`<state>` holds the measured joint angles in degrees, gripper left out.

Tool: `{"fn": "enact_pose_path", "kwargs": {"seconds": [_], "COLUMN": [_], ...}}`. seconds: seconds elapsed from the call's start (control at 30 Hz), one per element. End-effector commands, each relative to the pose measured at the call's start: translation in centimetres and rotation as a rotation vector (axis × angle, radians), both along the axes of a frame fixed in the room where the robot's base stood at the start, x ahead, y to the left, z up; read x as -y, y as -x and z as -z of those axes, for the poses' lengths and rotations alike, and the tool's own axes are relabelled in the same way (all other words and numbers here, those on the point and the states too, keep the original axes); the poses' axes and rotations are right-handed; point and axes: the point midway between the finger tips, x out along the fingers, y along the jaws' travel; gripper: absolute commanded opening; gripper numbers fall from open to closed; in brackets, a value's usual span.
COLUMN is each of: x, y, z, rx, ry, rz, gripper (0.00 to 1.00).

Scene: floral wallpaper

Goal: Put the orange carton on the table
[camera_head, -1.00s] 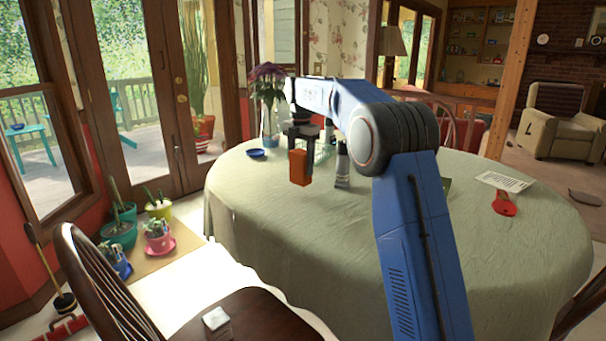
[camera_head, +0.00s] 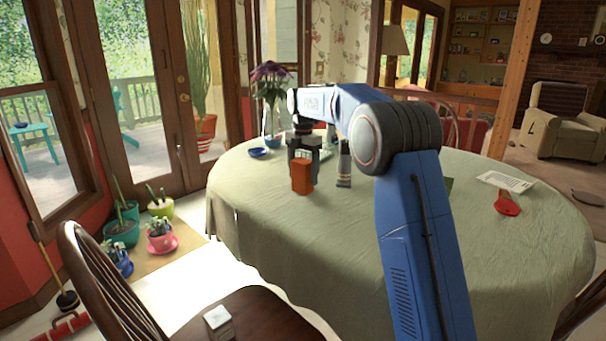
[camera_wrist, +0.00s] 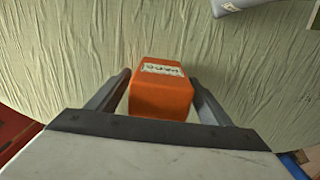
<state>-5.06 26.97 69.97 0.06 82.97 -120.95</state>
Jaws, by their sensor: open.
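The orange carton (camera_head: 301,177) stands upright on the green-clothed table (camera_head: 270,212), near its left front edge. In the wrist view the carton (camera_wrist: 161,92) sits between the two fingers, with a white label on its top. My gripper (camera_head: 303,160) is at the carton, just behind it in the head view, and partly hidden by it. In the wrist view my gripper (camera_wrist: 163,100) is open, with a gap showing between the carton and the fingers.
A grey tube-like bottle (camera_head: 344,165) stands right of the carton. A blue bowl (camera_head: 258,152) and a flower vase (camera_head: 272,125) are behind. A red item (camera_head: 506,203) and a paper (camera_head: 504,181) lie at the right. The table's front middle is clear.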

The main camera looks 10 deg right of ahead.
Motion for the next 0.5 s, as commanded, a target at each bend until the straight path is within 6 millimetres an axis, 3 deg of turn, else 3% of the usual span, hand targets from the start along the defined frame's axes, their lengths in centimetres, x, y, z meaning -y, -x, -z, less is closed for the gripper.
{"fn": "enact_pose_path", "kwargs": {"seconds": [0.27,0.5], "x": [0.0,0.0], "y": [0.0,-0.1], "z": [-2.2,-6.9], "rx": [0.002,0.002], "ry": [0.000,0.000], "rz": [0.000,0.000], "gripper": [0.73,0.73]}}
